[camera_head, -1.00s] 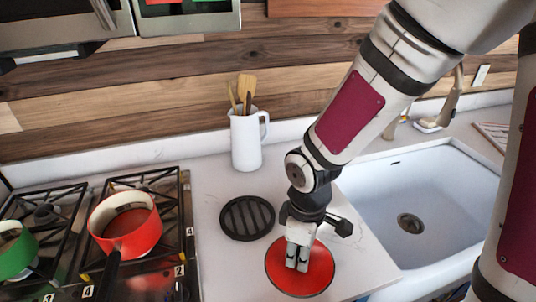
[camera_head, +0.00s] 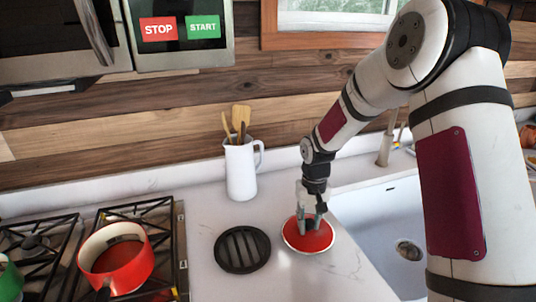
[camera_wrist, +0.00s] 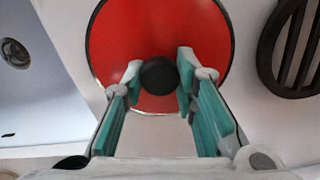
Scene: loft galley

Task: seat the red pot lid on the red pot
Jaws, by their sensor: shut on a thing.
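The red pot lid (camera_head: 300,241) has a pale rim and a black knob (camera_wrist: 160,76). My gripper (camera_head: 310,222) is over the lid's middle and shut on the knob, which shows between its fingers in the wrist view (camera_wrist: 158,74). The lid looks about level, right of the black round trivet; I cannot tell whether it touches the counter. The red pot (camera_head: 132,274) stands uncovered on the stove at the left, well apart from the lid.
A white pitcher with wooden utensils (camera_head: 241,172) stands at the back. The black trivet (camera_head: 242,250) lies between stove and lid. A white sink (camera_head: 372,222) is at the right. A green pot (camera_head: 9,280) is partly in view at the far left.

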